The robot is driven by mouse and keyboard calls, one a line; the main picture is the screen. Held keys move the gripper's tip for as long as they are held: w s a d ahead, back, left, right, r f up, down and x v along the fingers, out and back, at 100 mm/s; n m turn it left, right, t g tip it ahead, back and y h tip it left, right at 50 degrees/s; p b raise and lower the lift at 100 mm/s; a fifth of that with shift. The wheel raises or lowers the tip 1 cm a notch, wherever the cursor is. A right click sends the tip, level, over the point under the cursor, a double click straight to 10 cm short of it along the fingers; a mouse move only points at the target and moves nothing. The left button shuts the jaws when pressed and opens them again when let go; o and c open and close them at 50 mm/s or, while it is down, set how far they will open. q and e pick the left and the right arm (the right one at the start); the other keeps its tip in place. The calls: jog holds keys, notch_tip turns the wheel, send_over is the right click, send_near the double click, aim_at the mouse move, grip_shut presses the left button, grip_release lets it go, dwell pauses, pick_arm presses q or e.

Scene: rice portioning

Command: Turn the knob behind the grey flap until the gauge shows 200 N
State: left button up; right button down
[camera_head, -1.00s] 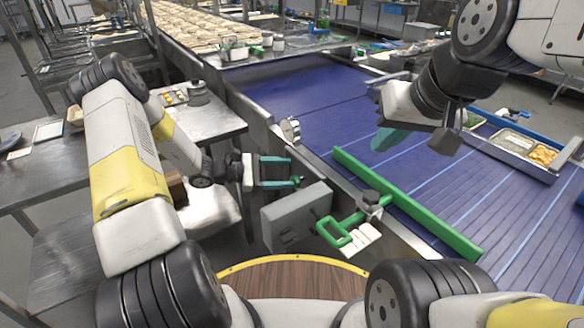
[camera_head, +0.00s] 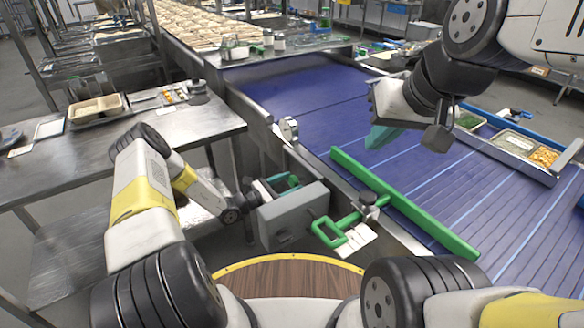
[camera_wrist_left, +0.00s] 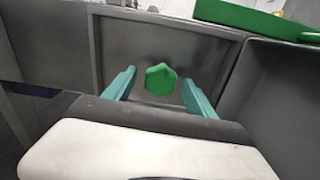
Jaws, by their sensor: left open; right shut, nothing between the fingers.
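The green knob (camera_wrist_left: 161,79) sticks out of a grey panel in the left wrist view. My left gripper (camera_wrist_left: 157,84) is open, with one teal finger on each side of the knob and a gap to each. In the head view my left gripper (camera_head: 284,184) is partly hidden behind the grey flap (camera_head: 295,218), and the knob cannot be seen. The round white gauge (camera_head: 289,129) stands at the conveyor's near edge; its reading is too small to tell. My right gripper (camera_head: 382,137) is shut and empty above the belt.
A green guide bar (camera_head: 400,203) runs across the blue conveyor (camera_head: 310,93). A green handle (camera_head: 335,231) sits right of the flap. A steel table (camera_head: 75,171) with trays stands at the left. Food trays (camera_head: 515,145) lie on the right.

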pick_arm(q)
jog(key=shift+w+d, duration=0.25)
jog(key=shift+d, duration=0.15)
jog(key=c, duration=1.4)
jog(key=shift+n, duration=0.3)
jog(key=n, duration=1)
jog(key=shift+n, duration=0.3)
